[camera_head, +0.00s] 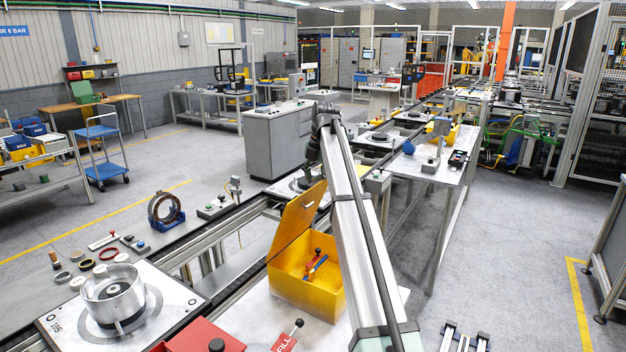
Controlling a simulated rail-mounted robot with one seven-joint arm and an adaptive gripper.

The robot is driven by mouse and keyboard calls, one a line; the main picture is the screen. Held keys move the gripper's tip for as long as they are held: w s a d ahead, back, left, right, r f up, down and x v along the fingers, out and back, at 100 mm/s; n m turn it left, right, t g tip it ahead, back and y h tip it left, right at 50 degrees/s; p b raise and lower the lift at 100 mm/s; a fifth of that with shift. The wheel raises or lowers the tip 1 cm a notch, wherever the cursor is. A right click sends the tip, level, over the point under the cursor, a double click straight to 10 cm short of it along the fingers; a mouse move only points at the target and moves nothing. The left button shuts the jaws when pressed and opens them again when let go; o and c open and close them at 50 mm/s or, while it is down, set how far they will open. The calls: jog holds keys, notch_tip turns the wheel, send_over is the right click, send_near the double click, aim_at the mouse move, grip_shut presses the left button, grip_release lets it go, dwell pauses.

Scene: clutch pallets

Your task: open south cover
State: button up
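A yellow box (308,283) stands on the light worktop in the middle front. Its yellow lid (298,216) is raised and tilted back to the left, and tools with red, orange and blue parts lie inside. A red box-like part (200,337) with a black knob is cut off by the bottom edge. No label marks a south cover. My arm reaches from the bottom right up past the box's right side. Its dark far end bends down behind the lid, over a pallet on the conveyor. My gripper's fingers cannot be made out there.
A pallet (60,322) carrying a metal clutch housing (113,292) is at the front left. A grey cabinet (277,138) stands beyond the conveyor. The right-hand floor is mostly clear.

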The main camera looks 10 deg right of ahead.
jog(key=w+a+r+p, duration=0.5)
jog(key=w+a+r, duration=0.6)
jog(key=w, duration=0.1)
jog(key=shift+a, duration=0.4)
dwell(2.1)
